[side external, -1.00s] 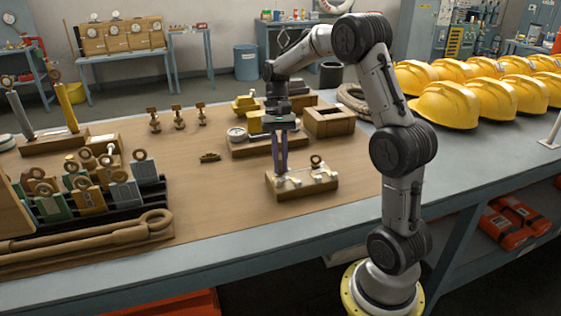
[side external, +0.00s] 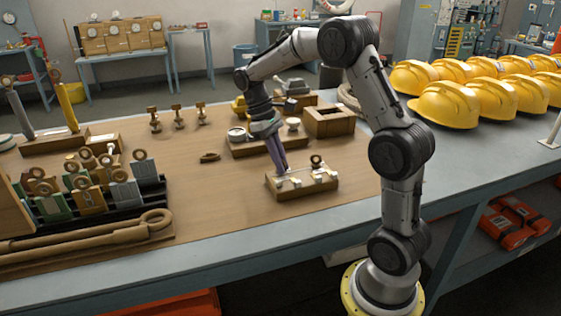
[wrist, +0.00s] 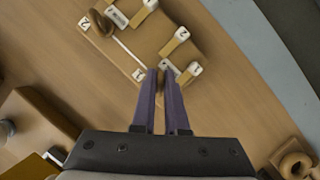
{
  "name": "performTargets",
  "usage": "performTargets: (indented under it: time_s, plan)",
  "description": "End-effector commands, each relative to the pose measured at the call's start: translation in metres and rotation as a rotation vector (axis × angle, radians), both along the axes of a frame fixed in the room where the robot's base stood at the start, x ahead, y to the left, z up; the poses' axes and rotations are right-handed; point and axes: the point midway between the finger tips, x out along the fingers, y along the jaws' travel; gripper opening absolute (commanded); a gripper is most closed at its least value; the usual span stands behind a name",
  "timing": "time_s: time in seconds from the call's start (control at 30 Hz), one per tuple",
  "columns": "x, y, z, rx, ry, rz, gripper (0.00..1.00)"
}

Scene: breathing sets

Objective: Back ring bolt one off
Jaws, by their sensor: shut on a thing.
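A wooden block (side external: 287,191) stands on the bench with pale fittings and white tags on top; it also shows in the wrist view (wrist: 117,50). A ring bolt (side external: 316,160) stands upright at its far right end, and its brown ring is at upper left in the wrist view (wrist: 101,21). My gripper (side external: 284,171) leans over the block's left end. In the wrist view my gripper (wrist: 165,72) has its purple fingers close together at the fitting beside a tag that seems to read 1. The piece between the fingertips, seemingly ring bolt one, is mostly hidden.
A rack of coloured ringed plates (side external: 90,197) and a large wooden ring-ended tool (side external: 95,236) lie to the left. A wooden tray (side external: 248,150) with parts and an open wooden box (side external: 330,121) stand behind. Yellow helmets (side external: 445,104) line the right.

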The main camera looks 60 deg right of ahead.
Motion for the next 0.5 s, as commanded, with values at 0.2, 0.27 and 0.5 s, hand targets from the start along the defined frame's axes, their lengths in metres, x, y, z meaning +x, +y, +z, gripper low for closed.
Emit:
performTargets:
  time_s: [0.2, 0.27, 0.5]
  plan:
    - [-0.002, 0.001, -0.0045, 0.005, 0.011, 0.112, 0.0]
    - [-0.0019, 0.0009, -0.0045, 0.005, 0.011, 0.133, 0.0]
    - [-0.0018, 0.0008, -0.0045, 0.006, 0.01, 0.177, 0.0]
